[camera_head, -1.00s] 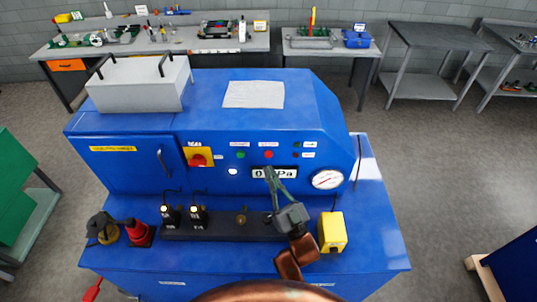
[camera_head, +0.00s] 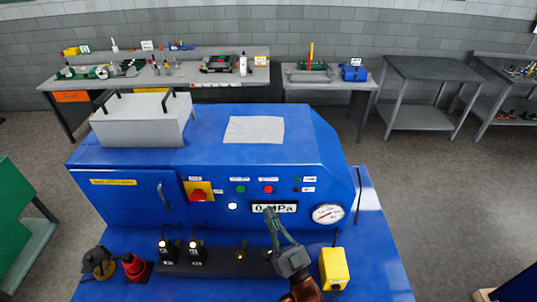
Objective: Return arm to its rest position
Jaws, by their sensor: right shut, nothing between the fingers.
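My right gripper (camera_head: 272,222) comes in from the bottom of the head view. Its fingers are shut and empty, pointing up at the front panel of the blue machine (camera_head: 345,260). The fingertips overlap the lower edge of the pressure display (camera_head: 274,208) in the picture; I cannot tell how near they are to it. The gripper hides the right end of the dark bar (camera_head: 225,262) on the machine's ledge. My left gripper is out of view.
On the ledge stand two dark fittings with lit tops (camera_head: 197,251), a red piece (camera_head: 135,267) and a yellow box (camera_head: 334,268) close right of my gripper. A round gauge (camera_head: 328,214) sits on the panel. Workbenches (camera_head: 215,72) stand along the back wall.

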